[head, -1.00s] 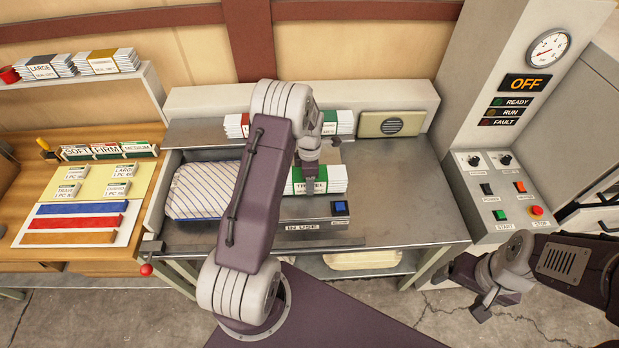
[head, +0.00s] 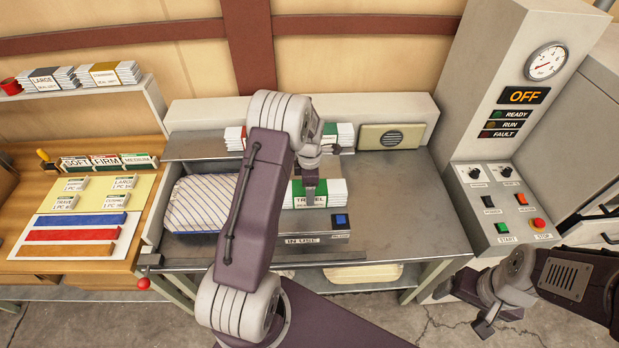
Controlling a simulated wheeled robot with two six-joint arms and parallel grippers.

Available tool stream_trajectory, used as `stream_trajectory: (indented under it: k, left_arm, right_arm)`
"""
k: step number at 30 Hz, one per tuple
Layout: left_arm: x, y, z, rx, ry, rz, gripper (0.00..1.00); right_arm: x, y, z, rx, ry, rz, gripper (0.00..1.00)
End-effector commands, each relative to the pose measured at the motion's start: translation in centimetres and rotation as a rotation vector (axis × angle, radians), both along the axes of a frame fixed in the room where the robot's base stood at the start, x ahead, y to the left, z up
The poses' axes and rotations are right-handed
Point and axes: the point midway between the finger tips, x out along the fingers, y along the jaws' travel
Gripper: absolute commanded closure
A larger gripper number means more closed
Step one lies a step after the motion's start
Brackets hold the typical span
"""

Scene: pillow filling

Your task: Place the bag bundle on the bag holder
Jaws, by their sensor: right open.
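A white bag bundle (head: 335,197) with a green TRAVEL label lies on the steel bench, just behind a plate with an IN USE sign (head: 302,240), which looks to be the bag holder. My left gripper (head: 310,190) points down over the bundle, at its label. Its jaws are seen from above and partly hidden by the wrist, so I cannot tell whether they grip the bundle or only touch or overlap it. My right gripper (head: 492,322) hangs open and empty at the lower right, in front of the bench.
A striped pillow (head: 200,205) lies left of my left forearm. More bundles (head: 338,135) stand on the back ledge beside a speaker box (head: 390,136). A control panel (head: 505,205) stands right. The bench's right part is clear.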

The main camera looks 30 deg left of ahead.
Motion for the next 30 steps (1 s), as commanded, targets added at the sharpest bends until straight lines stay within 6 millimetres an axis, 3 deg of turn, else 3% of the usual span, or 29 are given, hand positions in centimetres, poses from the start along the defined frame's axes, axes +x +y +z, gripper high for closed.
stream_trajectory:
  k: [12, 21, 23, 25, 30]
  left_arm:
    - [0.1, 0.0, 8.2, 0.001, -0.005, 0.0, 0.31]
    - [-0.2, -0.2, 9.7, 0.0, -0.001, -0.027, 0.31]
    - [-0.9, -1.1, 9.8, 0.0, -0.006, -0.131, 0.31]
    - [-2.6, -2.8, 10.0, 0.001, -0.018, -0.373, 0.31]
    - [-9.5, -7.8, 9.8, 0.031, -0.06, -1.196, 0.31]
  right_arm:
    - [0.0, 0.0, -2.0, 0.0, 0.0, 0.0, 0.18]
    - [0.0, 0.0, -2.1, 0.0, 0.0, 0.0, 0.18]
    - [0.0, 0.0, -2.0, 0.0, 0.0, 0.0, 0.18]
    - [0.0, 0.0, -2.0, 0.0, 0.0, 0.0, 0.18]
    - [0.0, 0.0, -2.1, 0.0, 0.0, 0.0, 0.18]
